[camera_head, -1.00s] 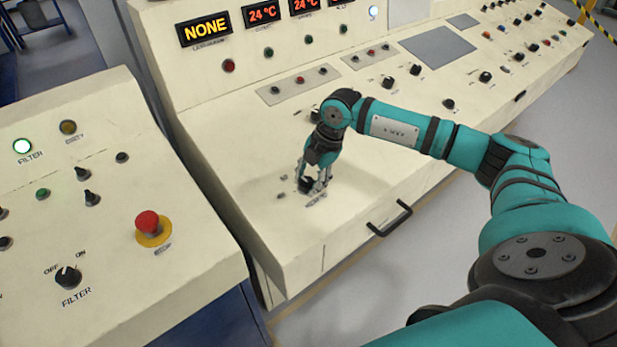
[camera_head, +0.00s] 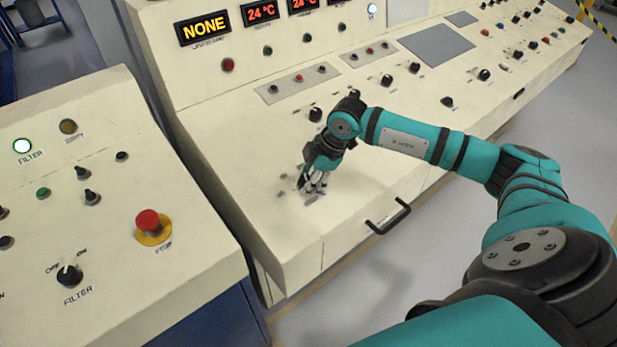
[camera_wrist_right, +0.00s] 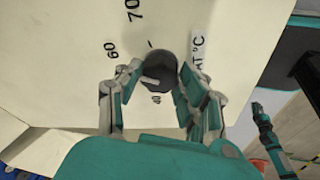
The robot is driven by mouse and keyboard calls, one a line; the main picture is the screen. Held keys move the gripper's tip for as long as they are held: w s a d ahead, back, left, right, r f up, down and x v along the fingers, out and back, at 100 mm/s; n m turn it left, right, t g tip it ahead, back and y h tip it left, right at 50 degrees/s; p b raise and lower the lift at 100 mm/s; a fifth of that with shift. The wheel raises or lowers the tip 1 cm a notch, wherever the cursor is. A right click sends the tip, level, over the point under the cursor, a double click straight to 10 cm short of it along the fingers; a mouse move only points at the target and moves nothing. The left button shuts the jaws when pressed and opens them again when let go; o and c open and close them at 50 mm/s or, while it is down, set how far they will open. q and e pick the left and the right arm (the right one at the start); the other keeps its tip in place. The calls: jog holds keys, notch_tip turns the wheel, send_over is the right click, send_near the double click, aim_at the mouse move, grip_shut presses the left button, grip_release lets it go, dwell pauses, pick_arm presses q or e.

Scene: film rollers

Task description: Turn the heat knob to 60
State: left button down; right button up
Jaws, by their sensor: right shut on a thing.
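The heat knob (camera_wrist_right: 158,65) is a round black knob with a pale pointer bar, seen in the right wrist view. The marking 60 (camera_wrist_right: 111,50) is printed to its left, 70 (camera_wrist_right: 133,10) above left, and a partly covered °C label (camera_wrist_right: 196,55) to its right. The pointer bar lies slanted to the left; its exact reading is hard to tell. My right gripper (camera_wrist_right: 160,76) is shut on the knob, one finger on each side. In the head view, my right gripper (camera_head: 316,183) points down at the panel and hides the knob.
The cream console (camera_head: 250,140) carries several knobs and a NONE display (camera_head: 203,28). A black drawer handle (camera_head: 388,216) sits on its front. A side console (camera_head: 110,190) at left has a red stop button (camera_head: 148,221).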

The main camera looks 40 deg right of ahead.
jog(key=shift+w+r, duration=0.1)
jog(key=o, duration=1.2)
jog(key=v, duration=1.2)
